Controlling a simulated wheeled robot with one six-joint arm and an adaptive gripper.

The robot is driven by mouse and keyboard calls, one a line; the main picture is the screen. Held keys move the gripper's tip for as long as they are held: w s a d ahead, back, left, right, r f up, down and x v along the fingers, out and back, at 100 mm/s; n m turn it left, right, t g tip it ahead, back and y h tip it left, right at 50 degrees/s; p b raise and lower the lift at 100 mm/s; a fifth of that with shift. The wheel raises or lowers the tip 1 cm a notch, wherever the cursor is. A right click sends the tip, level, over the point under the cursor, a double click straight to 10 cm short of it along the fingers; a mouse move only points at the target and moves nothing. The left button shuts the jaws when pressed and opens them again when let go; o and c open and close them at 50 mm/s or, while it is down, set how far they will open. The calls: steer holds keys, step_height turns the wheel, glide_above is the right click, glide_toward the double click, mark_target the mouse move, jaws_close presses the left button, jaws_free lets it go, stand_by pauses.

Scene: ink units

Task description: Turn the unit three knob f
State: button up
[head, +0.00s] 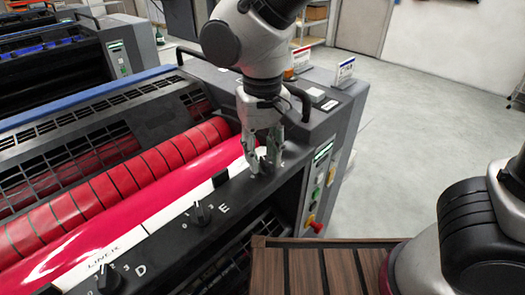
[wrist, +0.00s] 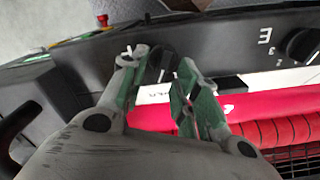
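The dark knob F (wrist: 161,62) sits on the black control rail of the printing unit, at the right end of the knob row. In the head view, my gripper (head: 262,155) points down at this rail end and mostly hides the knob. In the wrist view, my gripper (wrist: 161,68) is open, with one green-and-grey fingertip on each side of the knob. Narrow gaps seem to remain, and contact is hard to tell. The letter beside the knob is mostly hidden by a finger.
Knob E (head: 201,213) and knob D (head: 108,278) stand along the same rail. Red rollers (head: 120,185) lie behind it. A side panel with buttons (head: 318,190) is at the right end. A slatted wooden surface (head: 320,270) is in front. Grey floor is open to the right.

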jaws_close()
steer(key=shift+n, duration=0.3)
steer(key=n, duration=0.3)
steer(key=shift+s+a, duration=0.1)
steer(key=shift+a, duration=0.15)
steer(key=n, duration=0.5)
steer(key=shift+s+a, duration=0.15)
steer(key=shift+s, duration=0.05)
steer(key=n, duration=0.6)
steer(key=shift+s, duration=0.35)
steer(key=shift+s+n, duration=0.15)
steer(key=shift+n, duration=1.2)
steer(key=shift+s+n, duration=0.1)
steer(key=shift+n, duration=1.25)
